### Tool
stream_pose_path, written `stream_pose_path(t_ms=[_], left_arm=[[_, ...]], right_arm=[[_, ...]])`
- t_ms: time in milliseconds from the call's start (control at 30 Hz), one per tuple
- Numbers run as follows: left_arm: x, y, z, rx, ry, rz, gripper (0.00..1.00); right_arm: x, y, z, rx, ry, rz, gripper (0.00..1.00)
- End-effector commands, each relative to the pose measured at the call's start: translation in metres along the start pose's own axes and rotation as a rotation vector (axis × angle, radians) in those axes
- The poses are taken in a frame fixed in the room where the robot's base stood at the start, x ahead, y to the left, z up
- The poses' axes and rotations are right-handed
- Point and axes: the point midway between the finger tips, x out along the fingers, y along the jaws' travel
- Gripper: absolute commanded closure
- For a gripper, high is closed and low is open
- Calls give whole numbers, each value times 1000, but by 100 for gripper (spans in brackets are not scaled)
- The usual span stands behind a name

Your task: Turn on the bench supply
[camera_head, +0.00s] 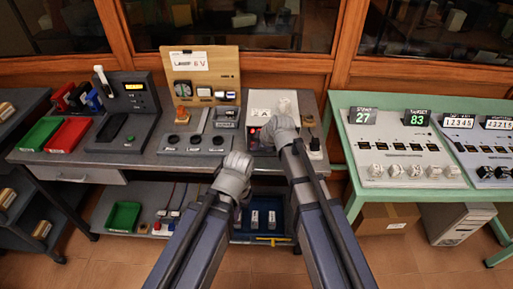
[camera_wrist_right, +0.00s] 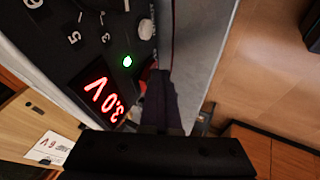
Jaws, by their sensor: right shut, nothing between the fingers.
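The bench supply (camera_head: 272,104) is a pale box at the back of the grey bench, partly hidden by my right gripper (camera_head: 275,128). In the right wrist view its dark front panel (camera_wrist_right: 85,50) carries a dial with numbers, a lit green lamp (camera_wrist_right: 127,61) and a red display (camera_wrist_right: 103,98) that seems to read 3.0 V. My right gripper is shut and empty; its dark fingers (camera_wrist_right: 158,95) are close to the panel's edge, near a red part (camera_wrist_right: 147,68) that they partly hide. I cannot tell if they touch. My left gripper (camera_head: 236,170) is low in front of the bench edge, its jaws unclear.
Left of the supply are a base with knobs (camera_head: 195,142) and a dark device (camera_head: 128,110). A green table (camera_head: 345,150) with panels stands at the right.

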Motion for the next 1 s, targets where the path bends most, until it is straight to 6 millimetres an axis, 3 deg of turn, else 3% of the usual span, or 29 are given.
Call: stream_pose_path(t_ms=[500, 1000], left_arm=[[-17, -2, 1, 0, 0, 0, 100], [-19, -2, 1, 0, 0, 0, 100]], right_arm=[[-14, 8, -6, 0, 1, 1, 100], [-17, 4, -8, 0, 0, 1, 100]])
